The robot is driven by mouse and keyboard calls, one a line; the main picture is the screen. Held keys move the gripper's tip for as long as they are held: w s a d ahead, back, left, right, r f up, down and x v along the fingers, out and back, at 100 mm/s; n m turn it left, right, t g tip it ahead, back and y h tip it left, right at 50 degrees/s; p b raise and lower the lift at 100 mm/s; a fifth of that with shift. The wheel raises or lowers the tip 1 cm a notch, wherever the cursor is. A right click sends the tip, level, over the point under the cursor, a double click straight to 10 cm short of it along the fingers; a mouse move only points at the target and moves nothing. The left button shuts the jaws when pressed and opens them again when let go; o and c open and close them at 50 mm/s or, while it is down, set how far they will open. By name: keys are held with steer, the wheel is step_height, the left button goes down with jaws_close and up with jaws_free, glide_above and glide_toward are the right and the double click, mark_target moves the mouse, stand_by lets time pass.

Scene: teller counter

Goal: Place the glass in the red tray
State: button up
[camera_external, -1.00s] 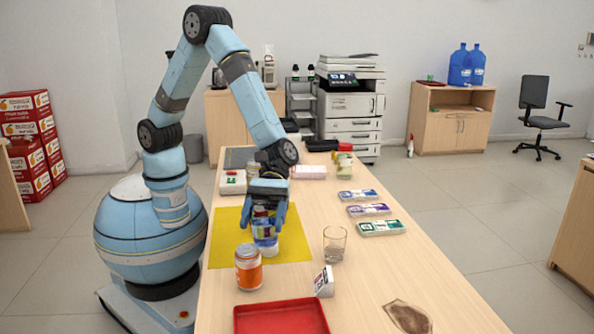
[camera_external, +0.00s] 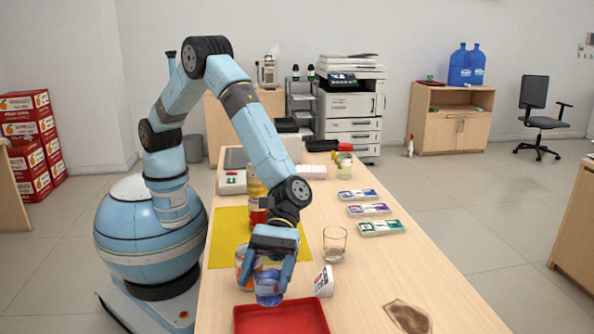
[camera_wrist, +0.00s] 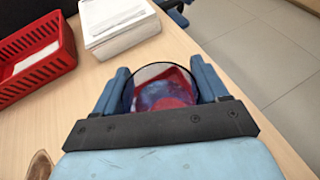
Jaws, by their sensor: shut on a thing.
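My gripper (camera_external: 270,275) is shut on a blue-tinted see-through glass (camera_external: 268,291) and holds it upright, just at the far edge of the red tray (camera_external: 285,322) in the external view. In the wrist view my gripper (camera_wrist: 163,88) has a finger on each side of the glass, whose round dark rim (camera_wrist: 160,65) shows between them. Red and blue show through it. I cannot tell how high its base is above the tray. A second, clear glass (camera_external: 334,244) stands empty on the counter to the right.
An orange can (camera_external: 242,268) is partly hidden behind my gripper. A small white sign (camera_external: 323,282) stands beside the tray. A yellow mat (camera_external: 225,240) lies farther back. The wrist view shows a red slotted basket (camera_wrist: 35,55) and a paper stack (camera_wrist: 115,25).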

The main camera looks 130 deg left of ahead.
steer(key=shift+w+d+f, duration=0.2)
steer(key=shift+w+f, duration=0.45)
steer(key=shift+f, duration=0.7)
steer(key=shift+w+d+f, duration=0.2)
steer(key=shift+w+f, duration=0.5)
steer(key=shift+f, duration=0.65)
steer(key=shift+w+d+f, duration=0.2)
steer(key=shift+w+f, duration=0.45)
steer(key=shift+f, duration=0.7)
steer(key=o, duration=1.3)
steer(key=shift+c, duration=0.2)
